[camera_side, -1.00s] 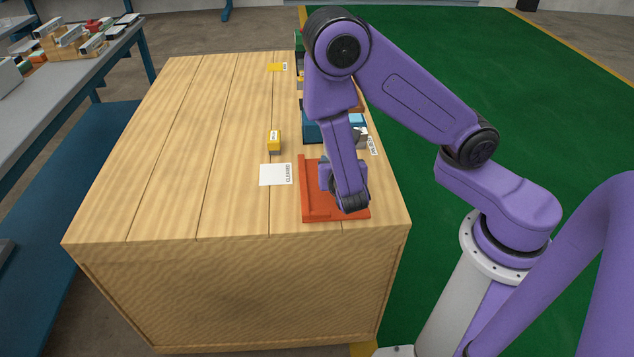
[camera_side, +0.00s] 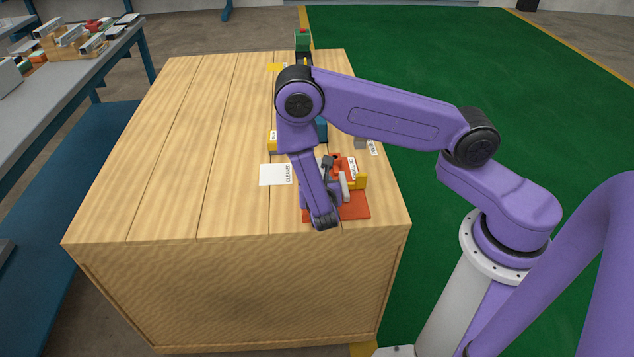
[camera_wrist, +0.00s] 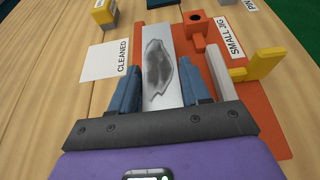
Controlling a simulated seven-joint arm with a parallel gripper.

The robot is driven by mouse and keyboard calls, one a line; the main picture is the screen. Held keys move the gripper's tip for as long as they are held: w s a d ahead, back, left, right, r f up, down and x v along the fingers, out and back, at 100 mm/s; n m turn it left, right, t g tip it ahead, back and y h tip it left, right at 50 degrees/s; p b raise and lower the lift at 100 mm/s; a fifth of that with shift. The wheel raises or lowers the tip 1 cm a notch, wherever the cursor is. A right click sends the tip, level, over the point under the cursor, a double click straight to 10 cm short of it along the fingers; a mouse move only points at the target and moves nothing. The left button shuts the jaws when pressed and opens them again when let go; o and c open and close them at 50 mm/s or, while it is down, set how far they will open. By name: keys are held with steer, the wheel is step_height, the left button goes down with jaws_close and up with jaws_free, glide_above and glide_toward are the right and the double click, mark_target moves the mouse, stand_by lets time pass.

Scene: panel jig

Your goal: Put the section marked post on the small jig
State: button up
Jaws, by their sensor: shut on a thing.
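My gripper (camera_wrist: 162,90) is shut on a pale grey section (camera_wrist: 155,36), its blue fingers on either side. The section's upper face bears a dark grey patch; I can read no "post" mark on it. The small jig (camera_wrist: 262,118) is an orange-red base with a red holed block, a "SMALL JIG" label, a yellow angled part (camera_wrist: 266,63) and a pale grey bar (camera_wrist: 220,74). The section appears over or beside the base's left side; I cannot tell whether they touch. In the side view my gripper (camera_side: 322,190) is at the left of the jig (camera_side: 354,211), and my arm hides the section.
A white "CLEANED" card (camera_wrist: 106,60) lies left of the jig; it also shows in the side view (camera_side: 272,175). A yellow labelled block (camera_wrist: 105,13) stands beyond it. A partly cut-off label (camera_wrist: 249,4) is at the upper right. The left of the wooden table (camera_side: 170,170) is clear.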

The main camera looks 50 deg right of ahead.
steer(key=shift+f, duration=0.25)
steer(key=o, duration=1.2)
steer(key=shift+r, duration=0.1)
steer(key=shift+a+r, duration=0.1)
steer(key=shift+r, duration=0.05)
steer(key=v, duration=1.2)
steer(key=s+d+r+m+g+y, duration=0.1)
steer(key=s+r+m+g+y, duration=0.2)
steer(key=s+r+m, duration=0.1)
steer(key=s+r+m+g+y, duration=0.3)
steer(key=s+r+m, duration=0.2)
steer(key=s+r, duration=0.2)
steer(key=s+d+r+m+g+y, duration=0.1)
steer(key=s+r+m+g+y, duration=0.2)
steer(key=s, duration=0.5)
steer(key=shift+s+d+r+m+y, duration=0.15)
steer(key=shift+r+m+y, duration=0.1)
steer(key=shift+r+m, duration=0.4)
steer(key=shift+w+d+r+m+y, duration=0.1)
steer(key=shift+d+r+m+y, duration=0.15)
steer(key=shift+r+m, duration=0.4)
